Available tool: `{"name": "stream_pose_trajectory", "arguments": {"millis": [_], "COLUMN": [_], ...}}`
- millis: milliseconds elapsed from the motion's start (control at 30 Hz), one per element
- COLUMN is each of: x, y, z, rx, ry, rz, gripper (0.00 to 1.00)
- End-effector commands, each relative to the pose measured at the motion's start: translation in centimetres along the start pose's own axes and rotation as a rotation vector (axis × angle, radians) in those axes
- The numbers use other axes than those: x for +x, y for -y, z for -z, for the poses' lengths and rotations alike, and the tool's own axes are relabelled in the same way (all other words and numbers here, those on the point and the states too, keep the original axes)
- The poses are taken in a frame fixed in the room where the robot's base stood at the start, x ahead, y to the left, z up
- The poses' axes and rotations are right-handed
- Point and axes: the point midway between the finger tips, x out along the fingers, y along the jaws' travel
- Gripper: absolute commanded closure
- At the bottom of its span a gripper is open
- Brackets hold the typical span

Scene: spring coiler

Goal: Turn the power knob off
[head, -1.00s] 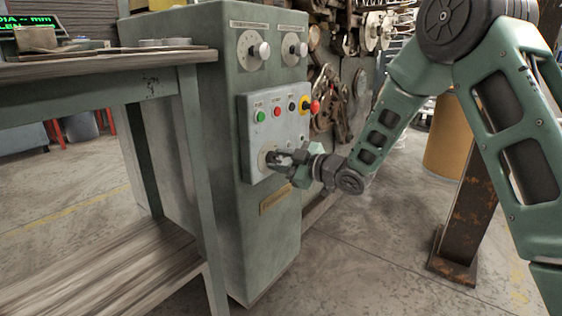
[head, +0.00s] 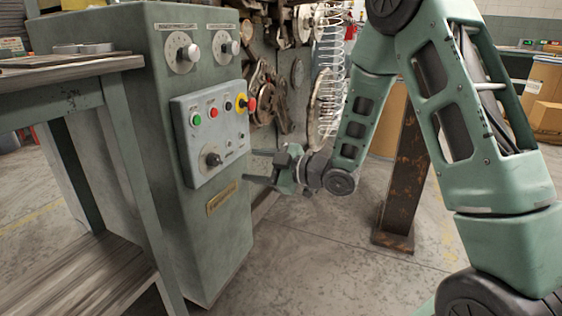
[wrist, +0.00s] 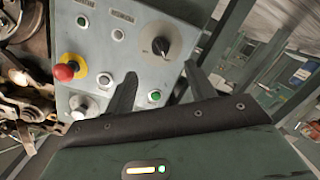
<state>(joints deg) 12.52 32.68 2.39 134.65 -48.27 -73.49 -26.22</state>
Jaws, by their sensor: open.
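The power knob (head: 212,160) is a black knob on a pale round dial, low on the grey control panel (head: 187,162). It also shows in the wrist view (wrist: 160,46), above and between my fingertips. I cannot read its setting. My gripper (head: 262,168) is open and empty, to the right of the knob in the head view and apart from it. In the wrist view both dark fingers (wrist: 160,75) stand spread, with nothing between them but panel behind.
Buttons and a red emergency stop on a yellow base (head: 247,102) sit above the knob. The green cabinet (head: 190,240) carries the panel. A worktable (head: 75,68) stands left. Coiler machinery (head: 268,90) is behind; a rusty post (head: 402,185) stands right.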

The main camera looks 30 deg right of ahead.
Motion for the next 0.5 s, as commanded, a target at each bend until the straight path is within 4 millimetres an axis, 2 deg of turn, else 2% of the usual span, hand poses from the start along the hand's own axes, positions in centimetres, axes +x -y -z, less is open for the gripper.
{"name": "stream_pose_trajectory", "arguments": {"millis": [33, 200, 333, 500], "x": [-1.3, -4.4, -5.9, -6.7], "y": [-0.2, -0.1, -0.1, 0.0], "z": [0.2, 0.1, 0.0, 0.0], "rx": [0.004, 0.003, 0.001, 0.0], "ry": [0.003, 0.002, 0.001, 0.0], "rz": [-0.002, -0.002, -0.001, 0.0], "gripper": [0.45, 0.45, 0.45, 0.45]}}
